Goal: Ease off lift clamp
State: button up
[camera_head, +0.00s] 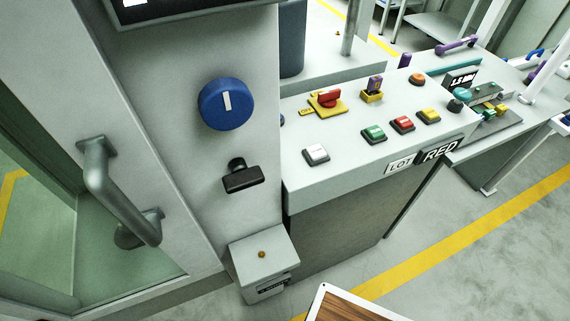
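No part in view carries a readable lift clamp label. A black T-shaped handle (241,177) stands out from the grey machine front, its crossbar nearly level, and it may be the clamp. A round blue knob (226,104) with an upright white mark is above it. A small grey box (262,262) with a brass-coloured stud on top sits low beside the machine; the dark label on its front is too small to read. My gripper is not in view, and nothing is seen touching the handle or the knob.
A grey door handle (122,195) juts out at the left. A sloping console (350,150) at the right carries several coloured buttons, a red rotary switch (328,98) and LOT and RED plates. Open floor with a yellow line (470,229) lies at the lower right.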

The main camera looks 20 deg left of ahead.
aim_at(241, 177)
jog(key=k, duration=1.1)
jog(key=u, duration=2.1)
